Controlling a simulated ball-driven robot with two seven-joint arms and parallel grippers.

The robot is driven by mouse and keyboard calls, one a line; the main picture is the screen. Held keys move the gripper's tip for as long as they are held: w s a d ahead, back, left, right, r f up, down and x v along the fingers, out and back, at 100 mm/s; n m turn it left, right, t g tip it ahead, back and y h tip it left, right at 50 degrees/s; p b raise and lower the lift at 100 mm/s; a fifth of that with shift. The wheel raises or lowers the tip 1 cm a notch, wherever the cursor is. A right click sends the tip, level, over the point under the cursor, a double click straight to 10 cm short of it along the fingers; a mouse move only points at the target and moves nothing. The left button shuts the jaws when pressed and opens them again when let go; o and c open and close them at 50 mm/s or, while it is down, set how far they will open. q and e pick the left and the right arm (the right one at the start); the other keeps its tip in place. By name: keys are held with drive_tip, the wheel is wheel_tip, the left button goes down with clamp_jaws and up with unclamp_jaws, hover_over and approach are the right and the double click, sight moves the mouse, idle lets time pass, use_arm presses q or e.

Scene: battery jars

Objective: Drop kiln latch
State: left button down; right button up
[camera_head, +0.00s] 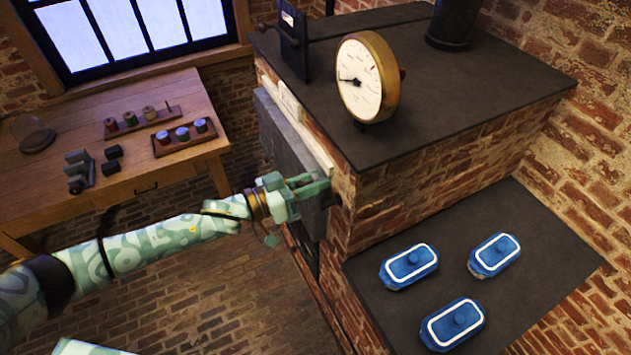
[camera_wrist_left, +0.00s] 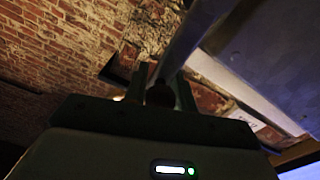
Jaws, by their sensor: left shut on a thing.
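The brick kiln (camera_head: 440,175) stands right of centre in the head view, with a dark top and a grey door (camera_head: 280,135) on its left face. My left gripper (camera_head: 318,187) is at the door's near edge, shut on a small dark part there that I take to be the kiln latch. The fingers hide most of it in the head view. In the left wrist view a dark rounded end (camera_wrist_left: 159,93) sits between the fingers, and a grey bar runs up and right behind it. My right gripper is not in view.
A round brass gauge (camera_head: 368,78) stands on the kiln top. Several blue lidded jars, one of them nearest (camera_head: 452,326), rest on a dark ledge (camera_head: 540,260) at right. A wooden table (camera_head: 130,190) with spools and small blocks stands at left. The floor between is clear.

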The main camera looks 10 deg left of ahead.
use_arm(q)
drive_tip(key=shift+w+a+f+n+p, duration=0.1)
drive_tip(key=shift+w+a+n, duration=0.3)
drive_tip(key=shift+n, duration=0.35)
drive_tip(key=shift+w+a+f+n+p, duration=0.1)
drive_tip(key=shift+w+a+f+n, duration=0.1)
drive_tip(key=shift+w+n, duration=0.45)
drive_tip(key=shift+w+a+f+n+p, duration=0.1)
drive_tip(key=shift+w+a+n, duration=0.25)
drive_tip(key=shift+n, duration=0.45)
drive_tip(key=c, duration=1.1)
unclamp_jaws()
drive_tip(key=shift+c, duration=0.2)
drive_tip(key=b+v, duration=0.2)
drive_tip(key=v, duration=1.4)
drive_tip(key=shift+b, duration=0.35)
drive_tip(key=shift+a, duration=0.1)
